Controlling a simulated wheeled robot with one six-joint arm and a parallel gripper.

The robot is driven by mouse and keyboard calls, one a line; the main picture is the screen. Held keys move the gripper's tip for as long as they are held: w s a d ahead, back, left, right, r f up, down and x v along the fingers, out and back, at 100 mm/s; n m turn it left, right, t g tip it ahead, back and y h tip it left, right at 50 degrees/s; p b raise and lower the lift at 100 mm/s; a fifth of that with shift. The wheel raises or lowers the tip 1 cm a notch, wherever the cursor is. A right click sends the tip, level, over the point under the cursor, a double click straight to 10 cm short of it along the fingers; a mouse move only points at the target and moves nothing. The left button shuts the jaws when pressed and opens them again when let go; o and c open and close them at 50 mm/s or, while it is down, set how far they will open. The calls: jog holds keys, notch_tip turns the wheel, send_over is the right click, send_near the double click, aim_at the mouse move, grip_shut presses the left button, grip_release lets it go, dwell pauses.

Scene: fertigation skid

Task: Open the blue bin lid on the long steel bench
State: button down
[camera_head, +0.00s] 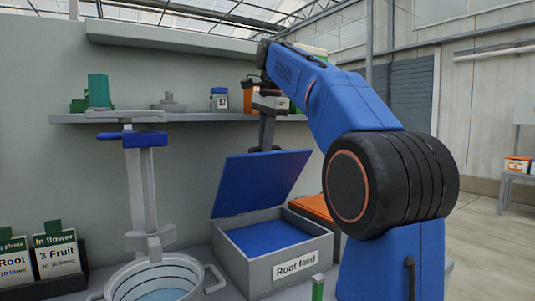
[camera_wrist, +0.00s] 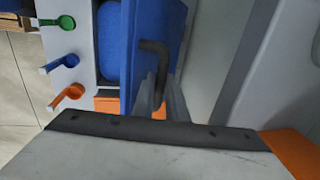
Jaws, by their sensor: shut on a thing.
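The blue bin lid (camera_head: 258,182) stands raised and tilted up at the back of the grey bin labelled "Root feed" (camera_head: 232,260). The bin's blue inside shows below it. In the wrist view the lid (camera_wrist: 133,60) is seen nearly edge-on, with a dark bent handle (camera_wrist: 155,46) on its face. My gripper (camera_wrist: 168,98) is shut on this handle. In the head view my gripper (camera_head: 267,134) is at the lid's upper edge, and its fingertips and the handle are hidden behind the lid.
An orange bin (camera_head: 312,207) stands right of the grey bin. A bucket (camera_head: 150,275) with a stand is at left, beside label cards (camera_head: 57,257). A wall shelf (camera_head: 190,117) with jars runs behind my arm. Green (camera_wrist: 65,22), blue (camera_wrist: 62,62) and orange (camera_wrist: 70,93) scoops show in the wrist view.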

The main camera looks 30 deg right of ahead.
jog(key=shift+w+r, duration=0.15)
jog(key=shift+w, duration=0.85)
jog(key=c, duration=1.8)
grip_release()
jog(key=shift+o, duration=0.2)
